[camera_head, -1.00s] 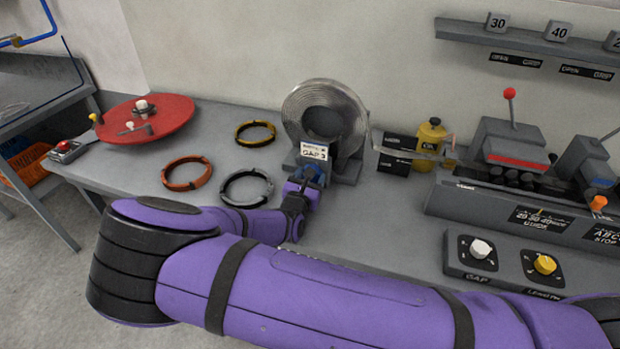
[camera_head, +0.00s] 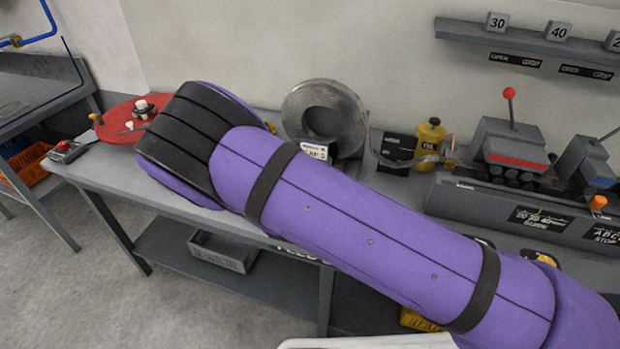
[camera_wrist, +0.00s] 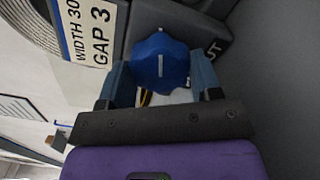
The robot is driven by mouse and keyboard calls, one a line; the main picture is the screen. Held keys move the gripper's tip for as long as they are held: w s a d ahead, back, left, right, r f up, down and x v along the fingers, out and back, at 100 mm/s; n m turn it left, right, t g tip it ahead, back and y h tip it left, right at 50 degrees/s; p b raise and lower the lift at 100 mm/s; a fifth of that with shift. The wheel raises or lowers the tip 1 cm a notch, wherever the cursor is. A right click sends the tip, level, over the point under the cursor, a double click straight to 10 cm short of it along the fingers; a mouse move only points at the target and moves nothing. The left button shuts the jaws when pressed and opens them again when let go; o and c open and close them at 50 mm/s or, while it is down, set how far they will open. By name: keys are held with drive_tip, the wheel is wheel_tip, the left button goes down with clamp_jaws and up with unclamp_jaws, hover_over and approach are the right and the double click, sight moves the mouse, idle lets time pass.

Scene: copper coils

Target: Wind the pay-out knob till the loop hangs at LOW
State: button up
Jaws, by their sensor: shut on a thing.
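The blue pay-out knob (camera_wrist: 158,58) with a white line sits between the fingers of my gripper (camera_wrist: 163,80) in the wrist view. The gripper is shut on the knob. In the head view my arm hides both knob and gripper. The coil of metal strip (camera_head: 312,97) stands upright in its holder at the back of the bench. The strip loop (camera_head: 392,163) runs from the coil's right side, sags a little, and rises towards the roller machine. Black plates (camera_head: 398,143) stand behind it; I cannot read a LOW mark.
The roller machine (camera_head: 510,143) with a red-ball lever stands at right. A yellow bottle (camera_head: 430,137) is beside the loop. A red turntable (camera_head: 113,125) is at left. A card reading WIDTH 30 GAP 3 (camera_wrist: 92,32) is beside the knob. My arm covers the bench's middle.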

drive_tip(key=m, duration=0.4)
drive_tip(key=shift+m, duration=1.7)
drive_tip(key=o, duration=0.9)
drive_tip(key=v, duration=1)
drive_tip(key=shift+s+a, duration=0.15)
drive_tip(key=shift+s, duration=0.25)
